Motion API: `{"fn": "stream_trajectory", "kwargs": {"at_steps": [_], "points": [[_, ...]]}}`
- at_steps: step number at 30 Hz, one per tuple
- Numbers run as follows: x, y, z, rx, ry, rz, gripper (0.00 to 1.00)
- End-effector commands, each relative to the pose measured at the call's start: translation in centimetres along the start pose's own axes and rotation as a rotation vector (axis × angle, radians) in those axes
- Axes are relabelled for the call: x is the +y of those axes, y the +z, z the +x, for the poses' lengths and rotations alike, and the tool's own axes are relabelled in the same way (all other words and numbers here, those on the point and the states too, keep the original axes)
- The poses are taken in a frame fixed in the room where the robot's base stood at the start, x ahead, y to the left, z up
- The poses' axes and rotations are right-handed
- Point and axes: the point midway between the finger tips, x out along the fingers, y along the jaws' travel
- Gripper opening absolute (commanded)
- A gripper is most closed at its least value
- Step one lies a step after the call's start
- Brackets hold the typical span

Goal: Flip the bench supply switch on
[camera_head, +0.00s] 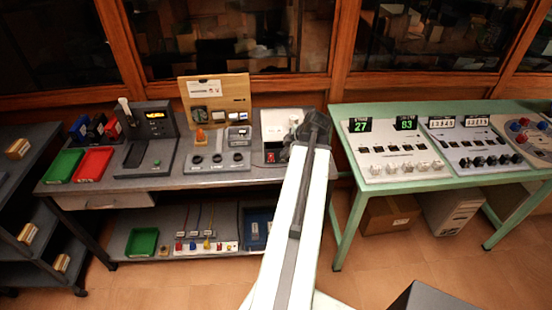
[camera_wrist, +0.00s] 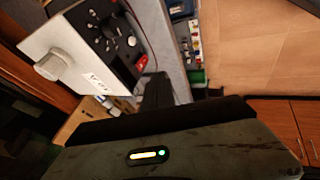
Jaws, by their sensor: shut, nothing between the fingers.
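The bench supply is a white box with a black front panel (camera_head: 271,127), on the grey bench just left of my arm. Part of it is hidden by my gripper (camera_head: 312,128). It also shows in the wrist view, with its white case (camera_wrist: 62,48), a large pale knob and several small knobs. A red switch (camera_wrist: 141,62) sits at the panel's edge; its position is too small to tell. My gripper is shut and empty. Its dark fingertips (camera_wrist: 155,85) are close to the red switch; I cannot tell whether they touch.
The grey bench (camera_head: 190,180) also holds a dark three-knob unit (camera_head: 217,160), a wooden board (camera_head: 215,98), a meter unit and red and green trays. A green table (camera_head: 400,182) with white panels stands right, across a narrow gap.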

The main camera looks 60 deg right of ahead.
Motion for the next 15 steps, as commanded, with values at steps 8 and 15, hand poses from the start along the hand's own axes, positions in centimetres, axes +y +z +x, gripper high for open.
{"fn": "stream_trajectory", "kwargs": {"at_steps": [8,15], "points": [[-0.1,-0.2,2.1,0.003,-0.002,-0.006,0.00],[-0.3,-0.1,7.0,0.004,-0.002,-0.008,0.00]]}}
